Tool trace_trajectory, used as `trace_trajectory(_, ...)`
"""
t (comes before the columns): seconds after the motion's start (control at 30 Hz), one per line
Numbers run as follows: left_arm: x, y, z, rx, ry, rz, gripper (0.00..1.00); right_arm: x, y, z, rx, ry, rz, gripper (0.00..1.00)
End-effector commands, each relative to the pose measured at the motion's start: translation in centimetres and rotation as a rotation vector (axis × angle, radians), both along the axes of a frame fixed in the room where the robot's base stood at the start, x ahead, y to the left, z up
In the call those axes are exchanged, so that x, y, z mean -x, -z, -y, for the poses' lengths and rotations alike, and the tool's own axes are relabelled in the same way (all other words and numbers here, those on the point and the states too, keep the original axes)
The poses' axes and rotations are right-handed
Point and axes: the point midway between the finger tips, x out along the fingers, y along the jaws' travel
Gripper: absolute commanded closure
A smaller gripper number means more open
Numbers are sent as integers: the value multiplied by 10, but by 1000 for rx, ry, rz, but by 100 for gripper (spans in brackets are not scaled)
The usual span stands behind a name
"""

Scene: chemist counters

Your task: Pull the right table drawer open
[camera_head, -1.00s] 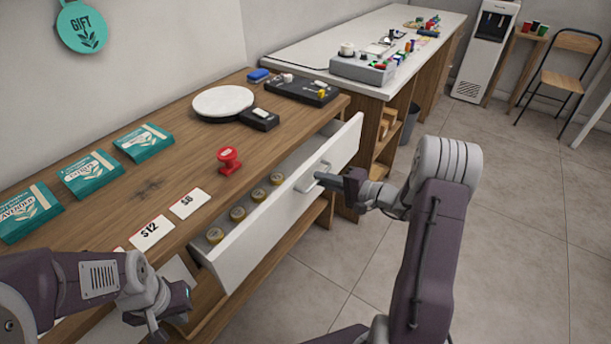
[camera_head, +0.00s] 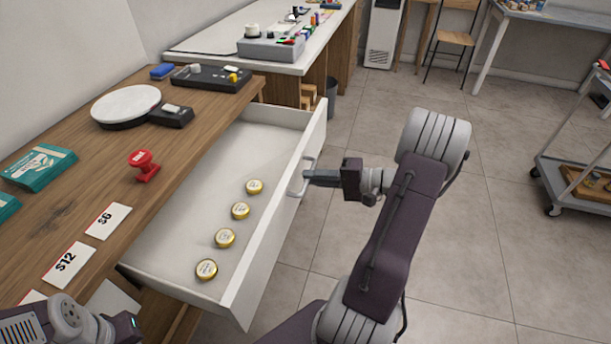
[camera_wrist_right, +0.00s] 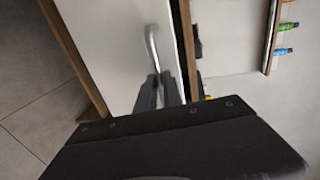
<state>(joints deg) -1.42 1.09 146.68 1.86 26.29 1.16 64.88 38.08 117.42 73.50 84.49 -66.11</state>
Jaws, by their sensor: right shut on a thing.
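The white table drawer (camera_head: 272,232) stands well out from the wooden table (camera_head: 110,190) in the head view. Its inside shows, with several round gold-rimmed tins (camera_head: 240,210) in a row on its floor. My right gripper (camera_head: 308,178) is shut on the drawer's handle (camera_head: 297,183) at the front panel. The right wrist view shows the two fingers (camera_wrist_right: 158,88) at the handle (camera_wrist_right: 152,45) against the white front. My left gripper (camera_head: 130,325) is at the lower left corner, partly cut off, and its fingers are not clear.
On the table lie a red stamp (camera_head: 145,165), price cards (camera_head: 108,220), a round white plate scale (camera_head: 126,104) and a black tray (camera_head: 212,77). A second counter (camera_head: 210,48) stands behind. The tiled floor (camera_head: 500,240) to the right is open, with a grey cart (camera_head: 575,180) beyond.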

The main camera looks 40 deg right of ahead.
Motion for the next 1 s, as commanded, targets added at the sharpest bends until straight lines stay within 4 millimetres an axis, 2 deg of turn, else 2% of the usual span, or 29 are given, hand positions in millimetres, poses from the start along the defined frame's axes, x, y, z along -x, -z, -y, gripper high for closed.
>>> trace_trajectory(0.37,0,0,0,0,0,0,100,1,1,0,0,-2,-1,100)
trace_trajectory(0.4,0,0,0,0,0,0,100,1,1,0,0,-2,-1,81)
trace_trajectory(0.47,0,0,0,0,0,0,100,1,1,0,0,-1,-1,68)
trace_trajectory(0.8,0,-1,0,0,0,0,100,4,-1,3,1,1,1,68)
trace_trajectory(1.0,0,-10,0,0,0,0,100,35,-11,29,1,5,1,68)
